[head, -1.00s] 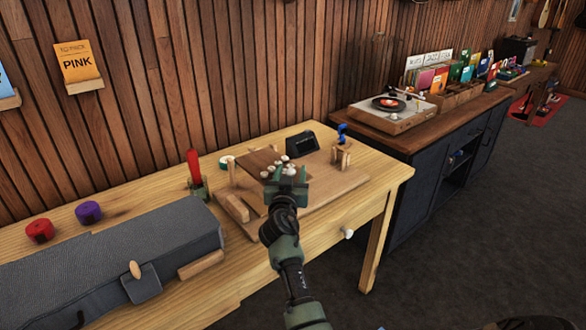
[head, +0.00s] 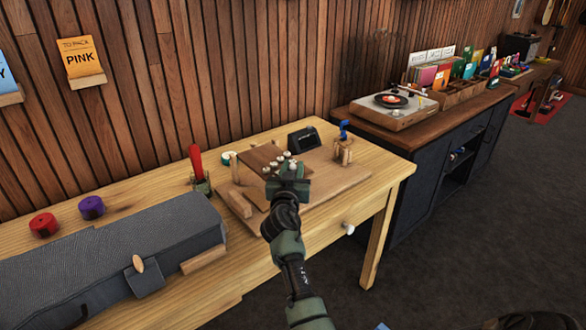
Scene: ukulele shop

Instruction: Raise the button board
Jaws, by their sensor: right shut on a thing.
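The button board (head: 258,158) is a small brown wooden panel with several pale round buttons (head: 281,162) near its right side. It sits over a light wooden base (head: 325,187) on the table and looks tilted. My right gripper (head: 287,174) is at the board's near right edge, just in front of the buttons, and is shut on the board. The gripper hides that edge and the contact. My left gripper is not in view.
On the table (head: 130,204) are a black display (head: 304,139), a blue-topped wooden stand (head: 344,150), a red-handled tool (head: 196,163), red (head: 44,225) and purple (head: 91,207) rolls, and a long grey case (head: 120,250). A record player (head: 393,108) stands on the dark cabinet beyond.

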